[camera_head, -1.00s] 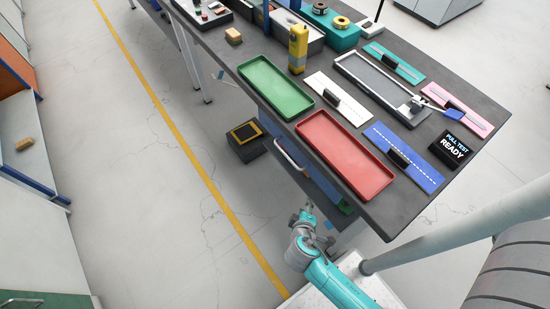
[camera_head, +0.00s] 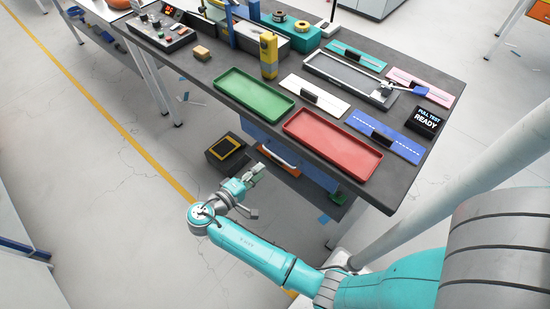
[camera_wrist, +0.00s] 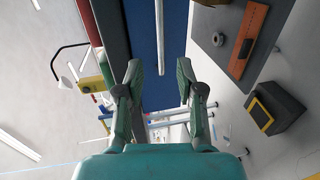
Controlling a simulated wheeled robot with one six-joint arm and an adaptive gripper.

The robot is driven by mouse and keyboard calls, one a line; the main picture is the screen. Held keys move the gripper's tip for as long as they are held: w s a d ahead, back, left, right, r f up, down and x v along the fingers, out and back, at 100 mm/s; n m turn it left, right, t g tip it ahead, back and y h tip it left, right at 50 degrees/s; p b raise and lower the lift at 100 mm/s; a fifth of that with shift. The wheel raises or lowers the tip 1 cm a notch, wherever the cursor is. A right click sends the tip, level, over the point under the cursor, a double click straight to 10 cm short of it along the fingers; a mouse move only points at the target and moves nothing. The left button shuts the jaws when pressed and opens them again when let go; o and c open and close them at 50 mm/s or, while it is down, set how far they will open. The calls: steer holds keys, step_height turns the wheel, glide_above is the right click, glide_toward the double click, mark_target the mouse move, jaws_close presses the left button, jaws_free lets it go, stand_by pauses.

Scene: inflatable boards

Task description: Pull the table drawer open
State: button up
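The table drawer has a blue front (camera_head: 262,137) below the edge of the grey table, with a pale bar handle (camera_head: 279,158) across it. In the head view I see no gap showing the drawer's inside. My gripper (camera_head: 254,172) is near the handle, in front of the drawer. In the wrist view my gripper (camera_wrist: 160,72) is open and empty. The blue front (camera_wrist: 145,40) and the handle (camera_wrist: 162,38) show ahead, between the two fingers, with the handle running upright in that picture. I cannot tell the exact distance; no contact shows.
A green tray (camera_head: 253,94) and a red tray (camera_head: 332,144) lie on the tabletop above the drawer. A black box with a yellow square (camera_head: 225,147) stands on the floor to the left. A lower shelf holds an orange board (camera_wrist: 248,38). Floor in front is clear.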

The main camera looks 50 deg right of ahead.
mark_target(278, 157)
steer(key=x, duration=1)
steer(key=shift+d, duration=0.15)
jaws_close()
